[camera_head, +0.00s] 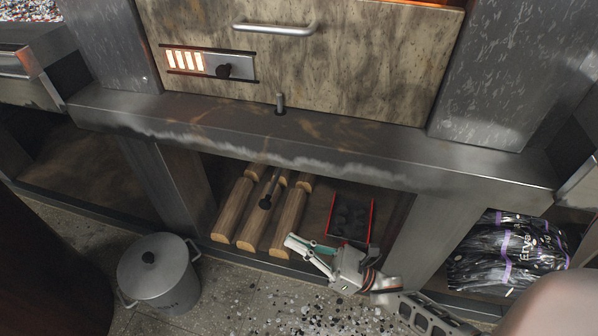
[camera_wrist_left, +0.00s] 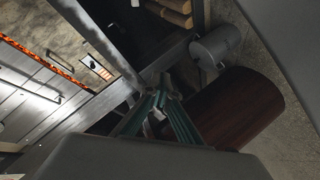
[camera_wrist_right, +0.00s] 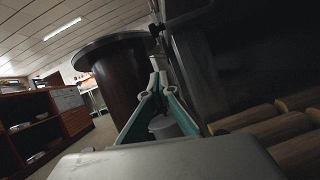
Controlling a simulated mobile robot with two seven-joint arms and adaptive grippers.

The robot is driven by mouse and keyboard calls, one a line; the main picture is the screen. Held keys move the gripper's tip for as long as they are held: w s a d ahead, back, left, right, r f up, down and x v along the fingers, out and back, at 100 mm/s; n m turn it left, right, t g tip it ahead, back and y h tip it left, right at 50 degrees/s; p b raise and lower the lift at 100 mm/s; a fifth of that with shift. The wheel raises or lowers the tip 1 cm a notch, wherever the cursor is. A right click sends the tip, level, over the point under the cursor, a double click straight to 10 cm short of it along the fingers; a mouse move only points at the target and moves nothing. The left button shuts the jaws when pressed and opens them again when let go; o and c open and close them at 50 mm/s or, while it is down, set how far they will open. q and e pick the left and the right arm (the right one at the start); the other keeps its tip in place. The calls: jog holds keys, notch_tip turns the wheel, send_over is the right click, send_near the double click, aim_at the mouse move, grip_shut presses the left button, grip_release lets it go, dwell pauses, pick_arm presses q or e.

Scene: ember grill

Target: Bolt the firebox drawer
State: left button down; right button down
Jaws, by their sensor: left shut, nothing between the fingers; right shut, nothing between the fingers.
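The firebox drawer front (camera_head: 330,70) is a smoke-stained, mottled panel with a metal bar handle (camera_head: 274,30). Below it a short upright metal pin (camera_head: 280,103) stands on the grey ledge (camera_head: 330,142), close to the panel's lower edge. I cannot tell whether the pin engages the drawer. My right gripper (camera_head: 296,241) is shut and empty, low in front of the shelf under the ledge. It also shows shut in the right wrist view (camera_wrist_right: 155,82). My left gripper (camera_wrist_left: 160,92) is shut and empty in the left wrist view, and is outside the head view.
Logs (camera_head: 289,222), a black-knobbed rod (camera_head: 266,202) and a red-edged tray (camera_head: 331,217) lie on the shelf. A lidded pot (camera_head: 160,283) stands at left, a black bag (camera_head: 520,262) at right.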

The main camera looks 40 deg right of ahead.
pick_arm(q)
jog(key=shift+w+a+m+p, duration=0.1)
jog(key=shift+a+m+p, duration=0.55)
jog(key=shift+m, duration=0.45)
pick_arm(e)
jog(key=w+a+r, duration=0.2)
jog(key=w+r, duration=0.3)
jog(key=r, duration=0.1)
jog(key=shift+a+r, duration=0.25)
pick_arm(q)
jog(key=shift+d+f, duration=0.1)
